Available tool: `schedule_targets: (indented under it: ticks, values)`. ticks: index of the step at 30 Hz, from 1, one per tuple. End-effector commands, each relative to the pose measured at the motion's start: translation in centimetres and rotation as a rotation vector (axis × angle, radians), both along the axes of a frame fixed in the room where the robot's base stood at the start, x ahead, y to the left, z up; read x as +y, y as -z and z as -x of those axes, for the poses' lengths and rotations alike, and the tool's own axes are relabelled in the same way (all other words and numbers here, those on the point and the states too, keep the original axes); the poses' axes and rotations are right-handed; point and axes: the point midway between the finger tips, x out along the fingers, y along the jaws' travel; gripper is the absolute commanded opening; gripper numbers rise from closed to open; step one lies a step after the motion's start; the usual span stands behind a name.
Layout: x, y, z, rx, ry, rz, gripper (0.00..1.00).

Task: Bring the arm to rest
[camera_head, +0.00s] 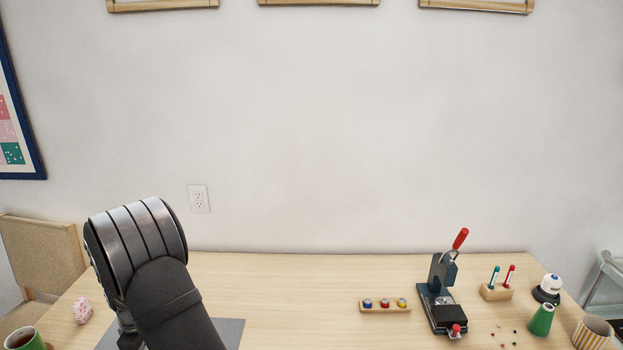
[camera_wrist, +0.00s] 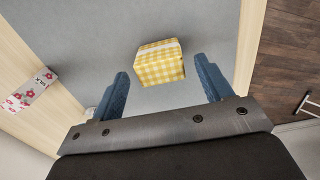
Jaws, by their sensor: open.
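My arm rises at the lower left of the head view, in front of the table (camera_head: 300,285). My gripper (camera_wrist: 163,80) shows in the wrist view with its two blue fingers wide apart. A yellow and white checked block (camera_wrist: 161,66) with a pale band lies on a grey mat (camera_wrist: 90,35) beyond the fingertips. It looks apart from both fingers. The gripper's fingers do not show in the head view.
A press with a red handle (camera_head: 440,295) stands at the right. The table's middle back is clear.

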Motion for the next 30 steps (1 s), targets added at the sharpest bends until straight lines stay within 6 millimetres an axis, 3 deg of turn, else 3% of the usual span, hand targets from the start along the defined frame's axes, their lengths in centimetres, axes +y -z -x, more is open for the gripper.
schedule_targets:
  ticks: [20, 30]
  values:
    - [-11.4, -7.2, -3.1, -0.001, 0.004, 0.000, 0.72]
    - [-4.5, -7.1, -4.3, 0.001, -0.024, 0.001, 0.72]
